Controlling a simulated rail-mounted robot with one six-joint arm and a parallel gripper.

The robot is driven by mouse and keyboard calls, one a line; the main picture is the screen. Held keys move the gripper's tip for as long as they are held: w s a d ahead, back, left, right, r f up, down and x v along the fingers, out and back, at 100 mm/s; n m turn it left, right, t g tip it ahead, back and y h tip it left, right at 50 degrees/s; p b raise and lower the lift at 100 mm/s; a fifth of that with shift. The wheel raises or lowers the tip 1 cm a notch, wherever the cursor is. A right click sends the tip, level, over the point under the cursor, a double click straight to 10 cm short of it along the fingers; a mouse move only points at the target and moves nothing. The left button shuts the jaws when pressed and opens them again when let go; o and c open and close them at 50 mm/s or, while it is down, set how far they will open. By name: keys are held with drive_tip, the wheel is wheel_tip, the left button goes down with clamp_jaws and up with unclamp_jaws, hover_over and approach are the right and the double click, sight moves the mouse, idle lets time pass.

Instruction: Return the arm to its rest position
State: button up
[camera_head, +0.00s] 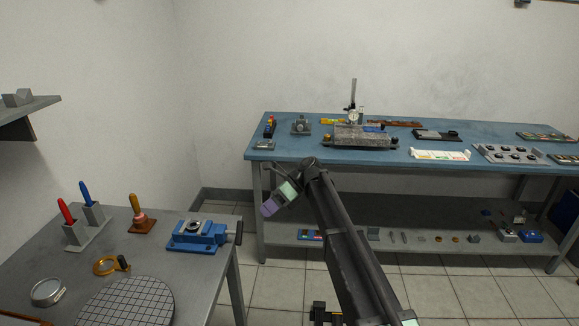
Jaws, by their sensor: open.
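My arm reaches up from the bottom of the head view, right of the middle, as a long dark link. Its far end turns left into a mint-green and purple section. My gripper (269,208) appears to be at this end, over the floor gap between the two benches. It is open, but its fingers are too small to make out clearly. I see nothing held there. It looks apart from the near bench (50,262) and in front of the blue-topped bench (290,155).
The far bench carries a granite block with a dial gauge (353,118) and trays. Tiled floor (290,284) lies open between them.

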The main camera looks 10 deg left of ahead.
drive_tip(key=s+d+f+n+t+h+p, duration=0.1)
drive_tip(key=s+d+n+t+h+p, duration=0.2)
drive_tip(key=s+d+n, duration=0.6)
drive_tip(key=s+d+f+n+t+h+p, duration=0.1)
drive_tip(key=s+d+n+t+h+p, duration=0.2)
drive_tip(key=s+d+n+h, duration=0.3)
drive_tip(key=s+d+n, duration=0.2)
drive_tip(key=s+d, duration=0.2)
drive_tip(key=d, duration=0.4)
drive_tip(key=s+d+n+t, duration=0.1)
drive_tip(key=s+d+n, duration=0.1)
drive_tip(key=s+d, duration=0.3)
drive_tip(key=shift+d+f+h, duration=0.2)
drive_tip(key=shift+d+h, duration=0.1)
drive_tip(key=shift+d, duration=1.6)
